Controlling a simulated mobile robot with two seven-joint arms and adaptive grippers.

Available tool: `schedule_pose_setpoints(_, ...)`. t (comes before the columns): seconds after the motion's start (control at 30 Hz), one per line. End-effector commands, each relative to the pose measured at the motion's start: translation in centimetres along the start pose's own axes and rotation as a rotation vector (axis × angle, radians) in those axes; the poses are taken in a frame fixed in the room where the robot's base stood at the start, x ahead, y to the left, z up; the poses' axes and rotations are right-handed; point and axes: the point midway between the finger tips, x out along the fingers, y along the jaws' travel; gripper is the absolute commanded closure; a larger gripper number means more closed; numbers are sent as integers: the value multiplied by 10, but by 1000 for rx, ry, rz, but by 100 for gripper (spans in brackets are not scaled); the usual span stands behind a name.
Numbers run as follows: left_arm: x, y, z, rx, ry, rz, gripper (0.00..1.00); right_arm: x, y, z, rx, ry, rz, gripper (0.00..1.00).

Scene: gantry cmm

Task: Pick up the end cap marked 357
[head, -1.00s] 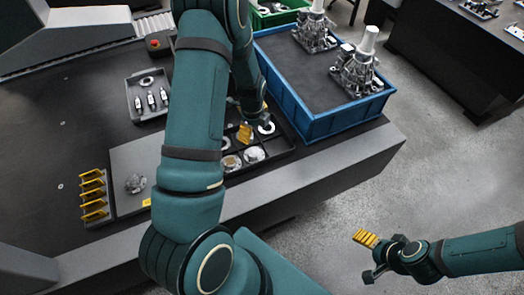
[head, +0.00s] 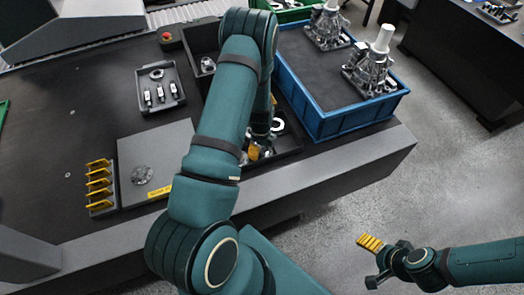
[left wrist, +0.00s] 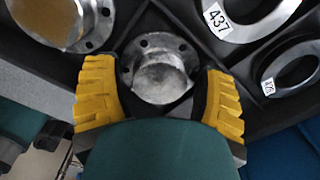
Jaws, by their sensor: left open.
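In the left wrist view, a round grey metal cap with a flange and bolt holes (left wrist: 160,50) lies in a dark tray compartment. No number shows on it, so I cannot tell if it is marked 357. My left gripper (left wrist: 161,90) is open, with one yellow finger on each side of this cap; contact is not clear. In the head view, the left gripper (head: 254,151) is low over the tray, partly hidden by my arm. My right gripper (head: 371,260) is open and empty, away from the table over the floor.
Ring parts labelled 437 (left wrist: 245,22) and another with a partly readable label (left wrist: 290,75) lie beside the cap. A blue bin (head: 345,122) stands right of the tray. A grey plate (head: 150,150) and a small tray (head: 156,105) lie left.

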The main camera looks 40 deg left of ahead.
Motion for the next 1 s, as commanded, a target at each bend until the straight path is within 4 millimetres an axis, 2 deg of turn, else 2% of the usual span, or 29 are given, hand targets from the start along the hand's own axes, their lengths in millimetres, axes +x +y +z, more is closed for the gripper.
schedule_pose_setpoints(0.2,0,0,0,1,0,-1,28,0,0,0,0,0,0,20)
schedule_pose_setpoints(0.27,0,0,0,1,0,-1,49,0,0,0,0,0,0,20)
schedule_pose_setpoints(0.3,0,0,0,1,0,-1,63,0,0,0,0,0,0,20)
schedule_pose_setpoints(0.4,0,0,0,1,0,-1,93,0,0,0,0,0,0,20)
schedule_pose_setpoints(0.73,-6,-1,0,1,0,-3,93,-1,0,0,0,1,0,20)
schedule_pose_setpoints(0.87,-26,-2,0,1,-1,-6,93,-4,-1,-2,1,3,0,20)
schedule_pose_setpoints(1.0,-54,-2,0,1,-2,-7,93,-7,-3,-3,2,6,1,20)
